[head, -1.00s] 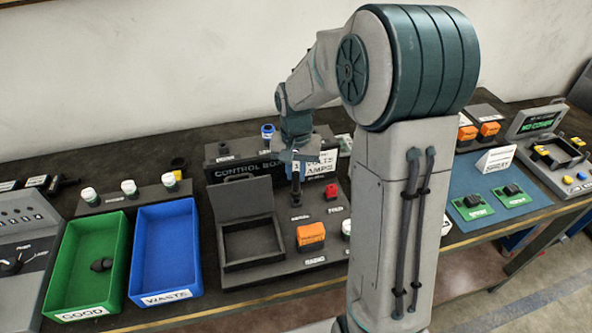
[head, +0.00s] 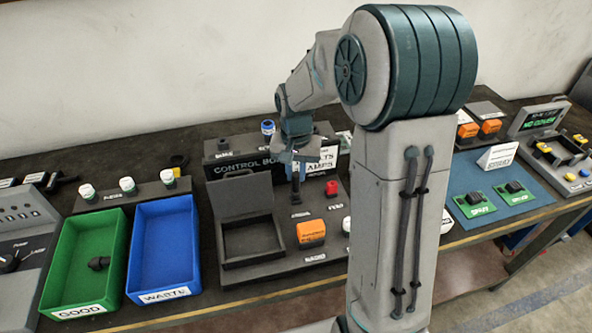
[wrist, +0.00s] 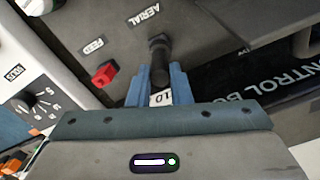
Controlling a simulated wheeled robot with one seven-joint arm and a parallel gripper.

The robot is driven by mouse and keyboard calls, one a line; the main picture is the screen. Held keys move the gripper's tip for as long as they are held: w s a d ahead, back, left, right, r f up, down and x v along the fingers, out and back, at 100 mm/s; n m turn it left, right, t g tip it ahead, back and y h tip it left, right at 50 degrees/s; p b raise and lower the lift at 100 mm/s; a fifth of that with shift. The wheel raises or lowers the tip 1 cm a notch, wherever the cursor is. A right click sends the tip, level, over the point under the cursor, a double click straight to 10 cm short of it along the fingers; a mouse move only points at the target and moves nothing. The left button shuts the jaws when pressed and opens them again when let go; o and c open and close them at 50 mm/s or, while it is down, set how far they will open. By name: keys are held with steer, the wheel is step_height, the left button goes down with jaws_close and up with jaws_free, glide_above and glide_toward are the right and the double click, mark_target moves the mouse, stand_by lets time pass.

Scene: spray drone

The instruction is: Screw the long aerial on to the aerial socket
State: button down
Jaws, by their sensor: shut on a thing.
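My gripper (wrist: 153,88) is shut on the long aerial (wrist: 160,72), a dark rod between its blue fingers. In the head view my gripper (head: 295,168) is over the control board's panel, with the aerial (head: 295,186) pointing down, roughly upright. The aerial's far end is at or very near the panel beside the AERIAL label (wrist: 143,13). The aerial socket is hidden behind the aerial's end, so I cannot tell whether they touch or are threaded.
A red FEED part (wrist: 104,75) sits close to the gripper; it also shows in the head view (head: 331,187). An orange block (head: 311,233) and an open dark box (head: 250,240) are on the panel. Green (head: 55,265) and blue (head: 135,255) trays stand left.

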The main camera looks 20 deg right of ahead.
steer(key=shift+f, duration=0.3)
steer(key=c, duration=1.2)
jaws_free()
steer(key=shift+c, duration=0.2)
steer(key=shift+r, duration=0.1)
step_height(320, 180, up, 14)
steer(key=b, duration=0.1)
